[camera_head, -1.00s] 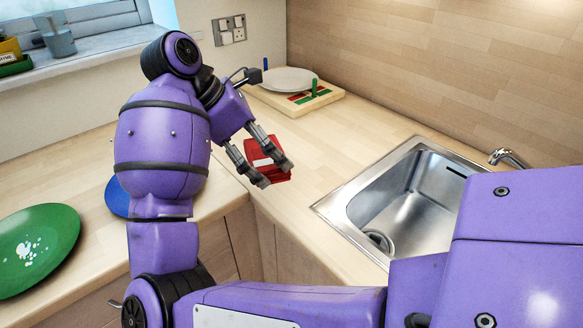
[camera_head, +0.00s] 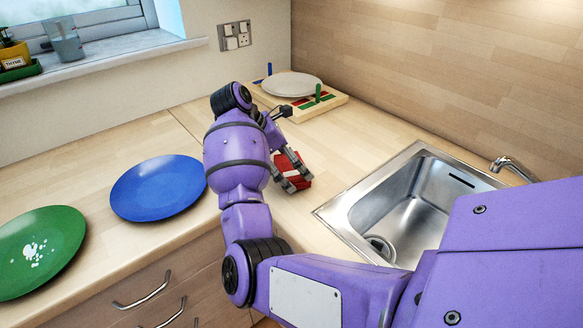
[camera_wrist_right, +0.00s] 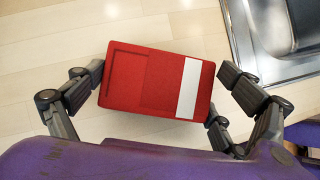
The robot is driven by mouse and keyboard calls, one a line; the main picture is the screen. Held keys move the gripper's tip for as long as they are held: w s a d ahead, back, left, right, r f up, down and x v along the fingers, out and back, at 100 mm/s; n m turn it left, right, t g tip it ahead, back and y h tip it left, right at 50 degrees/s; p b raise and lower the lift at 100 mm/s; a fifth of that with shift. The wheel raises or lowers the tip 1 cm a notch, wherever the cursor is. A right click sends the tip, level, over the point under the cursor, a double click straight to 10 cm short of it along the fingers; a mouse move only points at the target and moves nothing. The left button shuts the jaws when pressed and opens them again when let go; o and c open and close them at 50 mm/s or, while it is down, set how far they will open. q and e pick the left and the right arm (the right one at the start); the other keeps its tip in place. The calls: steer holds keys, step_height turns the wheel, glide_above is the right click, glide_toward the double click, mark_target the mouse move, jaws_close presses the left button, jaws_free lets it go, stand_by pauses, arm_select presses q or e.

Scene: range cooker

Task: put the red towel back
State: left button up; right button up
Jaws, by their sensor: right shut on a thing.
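The red towel (camera_head: 290,168) is a folded, flat bundle with a white stripe. My right gripper (camera_head: 296,183) is shut on it, over the counter left of the sink. In the right wrist view the towel (camera_wrist_right: 150,80) lies between the fingers of my right gripper (camera_wrist_right: 162,88), with its striped end toward the right. Light wood counter shows around it; I cannot tell whether the towel touches the counter. My right arm hides part of the towel in the head view. My left gripper is not in view.
A steel sink (camera_head: 335,217) is right of the towel. Behind is a wooden board (camera_head: 335,99) with a white plate (camera_head: 291,84) and coloured pegs. A blue plate (camera_head: 157,188) and a green plate (camera_head: 42,250) lie at left. Bare counter lies between board and sink.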

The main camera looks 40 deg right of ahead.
steer(key=shift+f, duration=0.35)
steer(key=shift+f, duration=0.2)
steer(key=o, duration=0.7)
steer(key=shift+w+a+r, duration=0.1)
steer(key=shift+a+r, duration=0.1)
steer(key=shift+r, duration=0.3)
steer(key=b+v, duration=0.1)
steer(key=v, duration=1)
steer(key=shift+a+r, duration=0.15)
